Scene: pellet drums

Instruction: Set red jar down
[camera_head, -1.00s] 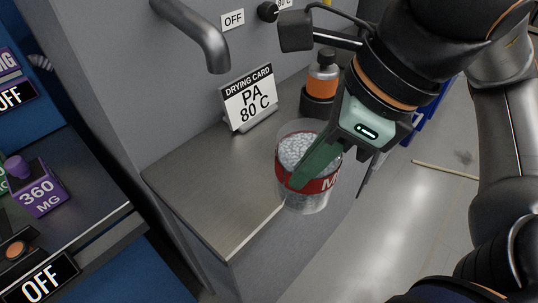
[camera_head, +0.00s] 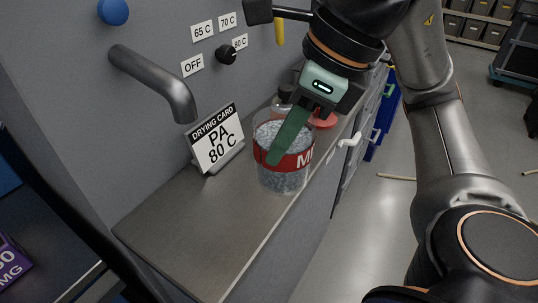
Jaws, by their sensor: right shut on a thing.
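The red jar (camera_head: 270,179) is a clear jar of grey pellets with a red band around it. It looks upright, at the right part of the grey counter top (camera_head: 190,226), close to its front edge. I cannot tell whether its base touches the counter. My right gripper (camera_head: 288,138) is shut on the jar, with a green finger across its near side; the other finger is mostly hidden. My left gripper is not in view.
A drying card (camera_head: 216,140) reading PA 80 C stands left of the jar, under a metal spout (camera_head: 155,82). A bottle (camera_head: 284,94) and a red round thing (camera_head: 326,120) are partly hidden behind the jar. The counter's left part is clear.

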